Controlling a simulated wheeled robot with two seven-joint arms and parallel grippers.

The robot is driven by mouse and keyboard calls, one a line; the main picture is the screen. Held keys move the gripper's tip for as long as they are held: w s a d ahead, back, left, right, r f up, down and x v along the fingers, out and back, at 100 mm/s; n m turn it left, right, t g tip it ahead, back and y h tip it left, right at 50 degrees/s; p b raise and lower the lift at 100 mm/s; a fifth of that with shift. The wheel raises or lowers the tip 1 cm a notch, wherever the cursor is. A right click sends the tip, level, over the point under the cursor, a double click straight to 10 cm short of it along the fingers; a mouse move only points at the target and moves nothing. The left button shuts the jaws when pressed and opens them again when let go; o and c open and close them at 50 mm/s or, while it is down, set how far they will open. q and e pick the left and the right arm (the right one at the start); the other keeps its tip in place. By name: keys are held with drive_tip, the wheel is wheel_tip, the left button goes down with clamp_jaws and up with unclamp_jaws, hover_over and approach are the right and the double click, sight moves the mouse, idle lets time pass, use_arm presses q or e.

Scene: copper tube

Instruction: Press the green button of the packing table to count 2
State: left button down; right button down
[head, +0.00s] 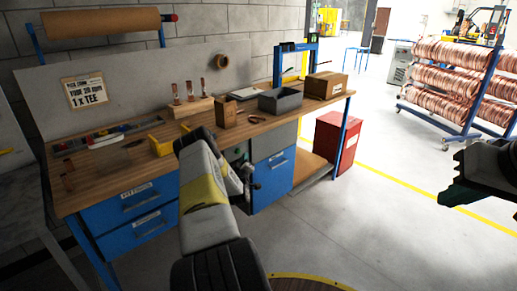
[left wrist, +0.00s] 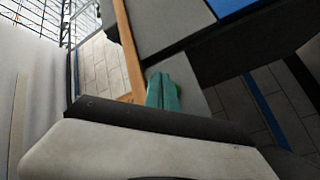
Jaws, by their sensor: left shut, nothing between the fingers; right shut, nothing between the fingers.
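The packing table (head: 135,177) has a wooden top and blue drawers, with a grey panel at the right part of its front. My left arm reaches to this panel. My left gripper (head: 238,154) is at the front of the panel, just under the tabletop edge, and is partly hidden by my arm. In the left wrist view its teal fingers (left wrist: 163,92) are shut and empty, close to the grey panel. I cannot read any count. My right gripper (head: 458,190) is shut and empty at the right, over open floor.
On the tabletop stand a grey bin (head: 280,100), a cardboard box (head: 326,86) and a wooden block with copper pieces (head: 190,106). A red cabinet (head: 335,143) stands right of the table. A rack of copper coils (head: 455,80) is at the far right. The floor between is clear.

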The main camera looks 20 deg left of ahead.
use_arm(q)
drive_tip(key=shift+w+a, duration=0.35)
drive_tip(key=shift+a, duration=0.45)
idle(1.5)
drive_tip(key=shift+w+a, duration=0.15)
drive_tip(key=shift+a, duration=0.2)
drive_tip(key=shift+w+a, duration=0.2)
drive_tip(key=shift+a, duration=0.3)
idle(0.9)
drive_tip(key=shift+s+d, duration=0.4)
drive_tip(key=shift+d, duration=0.45)
drive_tip(key=d, duration=0.1)
drive_tip(key=s+d, duration=0.1)
drive_tip(key=d, duration=0.1)
drive_tip(key=s+d, duration=0.1)
drive_tip(key=shift+d, duration=0.3)
